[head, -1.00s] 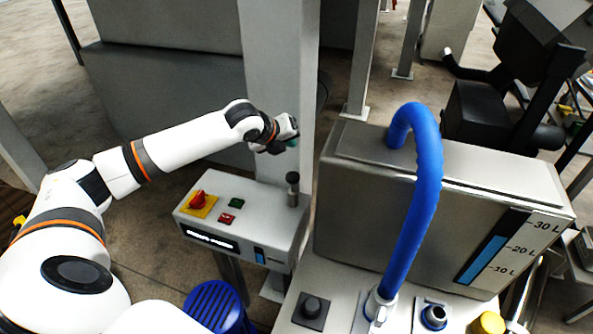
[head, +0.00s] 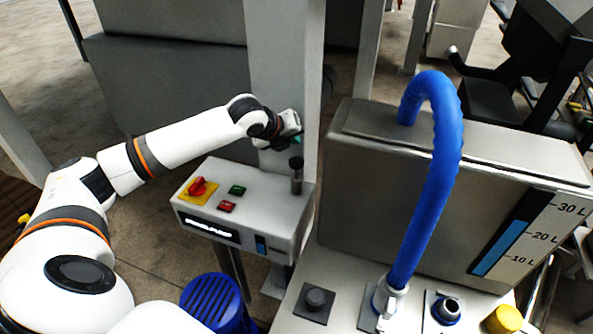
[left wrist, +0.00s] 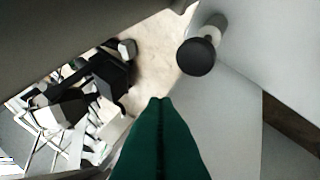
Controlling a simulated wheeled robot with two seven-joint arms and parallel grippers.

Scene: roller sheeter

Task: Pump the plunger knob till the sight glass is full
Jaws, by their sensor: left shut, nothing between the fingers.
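The plunger knob (head: 296,162) is a dark round knob on a short grey post at the right end of a white control box. It also shows in the left wrist view (left wrist: 196,57). My left gripper (head: 298,141) is shut and empty just above the knob, apart from it. Its green fingers (left wrist: 160,105) are together in the left wrist view, with the knob to their upper right. A small sight glass (head: 261,245) with blue in it is on the box front; its exact level is too small to tell. My right gripper is not in view.
The control box has a red switch (head: 198,187) and green and red buttons. A grey column (head: 285,70) rises behind it. At right, a steel tank (head: 390,185) has a blue hose (head: 440,150) and a litre gauge (head: 503,247) with blue around the 20 L mark.

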